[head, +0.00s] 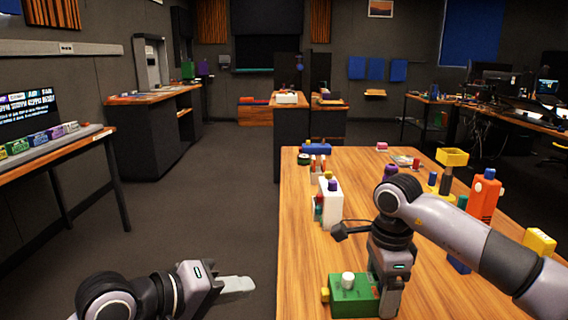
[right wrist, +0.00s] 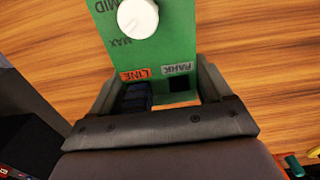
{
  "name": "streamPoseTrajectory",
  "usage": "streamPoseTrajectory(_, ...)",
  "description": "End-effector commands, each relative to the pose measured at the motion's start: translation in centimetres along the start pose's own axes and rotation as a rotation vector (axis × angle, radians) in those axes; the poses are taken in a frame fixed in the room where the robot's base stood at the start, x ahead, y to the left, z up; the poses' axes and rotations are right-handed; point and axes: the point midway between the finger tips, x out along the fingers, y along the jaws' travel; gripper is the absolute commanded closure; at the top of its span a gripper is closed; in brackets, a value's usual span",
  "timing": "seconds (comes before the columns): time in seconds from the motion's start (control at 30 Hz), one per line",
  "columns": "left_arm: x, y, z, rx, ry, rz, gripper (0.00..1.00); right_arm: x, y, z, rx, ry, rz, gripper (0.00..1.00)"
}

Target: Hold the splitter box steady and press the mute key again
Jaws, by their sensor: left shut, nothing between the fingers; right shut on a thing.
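A green box (head: 352,298) lies on the near part of the wooden table, with a white knob on top and a yellow piece at its left side. In the right wrist view the green box (right wrist: 170,50) shows the marks MID, MAX, LINE and a partly turned label, with a dark block by LINE. My right gripper (right wrist: 160,88) is shut on the green box, one finger on each side. My left gripper (head: 238,284) is shut and empty, left of the table over the floor. I cannot make out a mute key or a splitter box label.
The table (head: 300,250) holds a white bottle-like thing (head: 329,203) with small items beside it, an orange box (head: 484,199) and a yellow block (head: 539,242). Bare wood lies left of the green box. A screen shelf (head: 45,145) stands at far left.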

Motion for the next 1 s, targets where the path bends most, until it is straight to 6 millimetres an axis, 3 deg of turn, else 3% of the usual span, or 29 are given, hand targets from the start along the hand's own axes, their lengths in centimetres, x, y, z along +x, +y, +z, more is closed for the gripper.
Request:
streamPoseTrajectory(0.47, -0.7, 0.2, 0.0, 0.0, -0.001, -0.001, 1.0, 0.0, 0.0, 0.0, 0.0, 0.0, -0.001, 0.56)
streamPoseTrajectory(0.5, -0.7, 0.2, 0.0, 0.0, -0.001, -0.001, 1.0, 0.0, 0.0, 0.0, 0.0, 0.0, -0.001, 0.18)
streamPoseTrajectory(0.57, -0.7, 0.2, 0.0, 0.0, -0.001, -0.001, 1.0, 0.0, 0.0, 0.0, 0.0, 0.0, -0.001, 0.0)
streamPoseTrajectory(0.83, -0.7, 0.2, 0.0, 0.0, -0.001, -0.001, 1.0, -0.2, 0.0, 0.0, 0.0, 0.0, -0.001, 0.0)
streamPoseTrajectory(1.0, -0.7, 0.2, 0.0, 0.0, -0.001, 0.0, 1.0, -2.3, -0.1, 0.0, 0.0, 0.0, -0.004, 0.0)
